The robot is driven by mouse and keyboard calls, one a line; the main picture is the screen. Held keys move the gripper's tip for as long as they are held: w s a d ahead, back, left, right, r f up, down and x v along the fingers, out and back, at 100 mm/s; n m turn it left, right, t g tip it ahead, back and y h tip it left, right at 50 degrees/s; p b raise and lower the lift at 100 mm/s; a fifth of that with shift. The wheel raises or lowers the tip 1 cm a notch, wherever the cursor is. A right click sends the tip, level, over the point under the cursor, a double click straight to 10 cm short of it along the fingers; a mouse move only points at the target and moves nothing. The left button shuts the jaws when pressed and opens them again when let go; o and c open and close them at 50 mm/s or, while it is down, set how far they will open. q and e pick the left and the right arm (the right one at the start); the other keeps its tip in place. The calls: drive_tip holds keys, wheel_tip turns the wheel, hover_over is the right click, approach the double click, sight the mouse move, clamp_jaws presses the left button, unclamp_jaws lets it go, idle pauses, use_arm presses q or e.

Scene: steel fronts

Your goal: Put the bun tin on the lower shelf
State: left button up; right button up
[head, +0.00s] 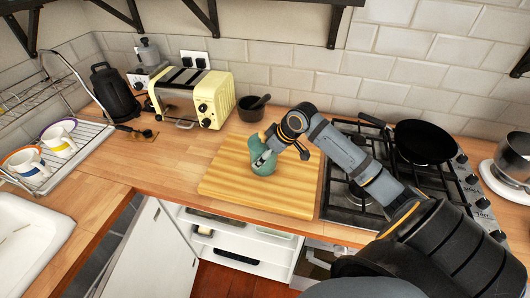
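An open white cupboard (270,247) under the counter holds flat items on its shelves. A dark flat tray (215,217) lies on the upper level, and another dark flat item (239,257) lies lower down. I cannot tell which of these, if either, is the bun tin. My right gripper (266,157) is above the wooden board, in front of or against a teal-green pot (263,166). Whether its fingers are open or hold the pot is unclear. My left gripper is not in view.
The wooden board (225,185) lies on the counter above the cupboard. The cupboard door (155,258) stands open at the left. A gas hob (345,205) with a black pan (424,141) is at right. A cream toaster (207,98) and grey mortar (251,108) stand behind.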

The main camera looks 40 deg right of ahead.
drive_tip(key=o, duration=1.6)
drive_tip(key=shift+f, duration=0.1)
drive_tip(key=shift+s+d+r, duration=0.1)
drive_tip(key=shift+r, duration=0.2)
drive_tip(key=v, duration=0.5)
drive_tip(key=shift+s+r+p, duration=0.25)
drive_tip(key=shift+r+p, duration=0.1)
drive_tip(key=p+v, duration=0.6)
drive_tip(key=p, duration=0.6)
drive_tip(key=shift+w, duration=0.1)
